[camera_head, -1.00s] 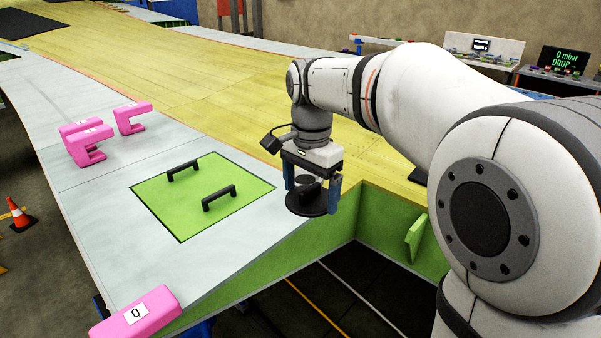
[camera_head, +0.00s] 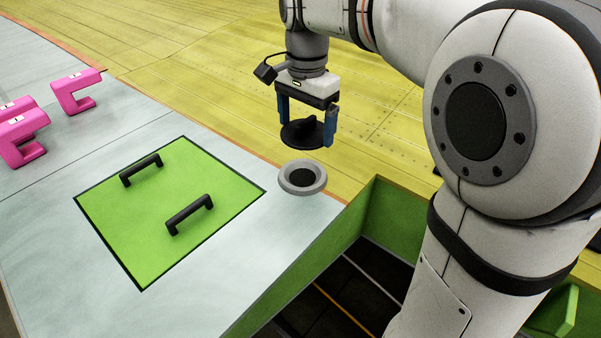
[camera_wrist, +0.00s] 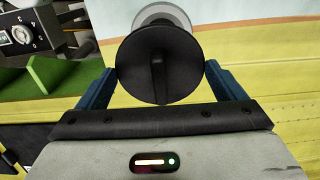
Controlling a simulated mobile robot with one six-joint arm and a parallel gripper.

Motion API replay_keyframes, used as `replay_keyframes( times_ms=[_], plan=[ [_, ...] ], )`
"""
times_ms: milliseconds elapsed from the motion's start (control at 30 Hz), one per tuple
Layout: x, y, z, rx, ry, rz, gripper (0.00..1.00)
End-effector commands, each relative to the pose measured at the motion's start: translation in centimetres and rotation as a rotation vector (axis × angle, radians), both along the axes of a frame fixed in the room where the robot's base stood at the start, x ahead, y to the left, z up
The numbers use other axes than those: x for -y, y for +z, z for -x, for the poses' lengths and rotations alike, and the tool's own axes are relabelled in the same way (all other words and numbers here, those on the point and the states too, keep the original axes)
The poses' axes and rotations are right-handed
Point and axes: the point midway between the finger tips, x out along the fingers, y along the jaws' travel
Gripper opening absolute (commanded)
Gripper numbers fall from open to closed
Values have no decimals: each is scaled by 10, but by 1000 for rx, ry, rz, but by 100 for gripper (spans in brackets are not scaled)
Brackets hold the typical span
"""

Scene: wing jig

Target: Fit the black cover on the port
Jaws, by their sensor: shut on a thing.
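The black cover (camera_head: 298,134) is a round disc with a raised grip bar. My gripper (camera_head: 307,118) has blue fingers and is shut on the cover, holding it in the air. In the wrist view the cover (camera_wrist: 146,72) sits between the fingertips (camera_wrist: 158,80), its bar upright in the picture. The port (camera_head: 302,178) is a grey ring with a dark hole on the pale wing surface. In the head view it shows just below the cover, apart from it. In the wrist view the port's ring (camera_wrist: 163,13) shows beyond the cover, which hides most of it.
A green panel (camera_head: 150,215) with two black handles lies left of the port. Pink clamps (camera_head: 75,92) sit on the pale surface at the left. An open green-walled bay (camera_head: 395,220) lies right of the port. Yellow surface (camera_head: 190,70) stretches behind.

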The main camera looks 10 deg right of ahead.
Motion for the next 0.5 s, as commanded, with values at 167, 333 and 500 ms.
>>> replay_keyframes(
  times_ms=[167,333,500],
  plan=[
    [-5,-1,1,0,12,0,55],
    [-8,-22,2,-4,18,1,55],
    [-9,-52,2,-4,20,1,55]
  ],
)
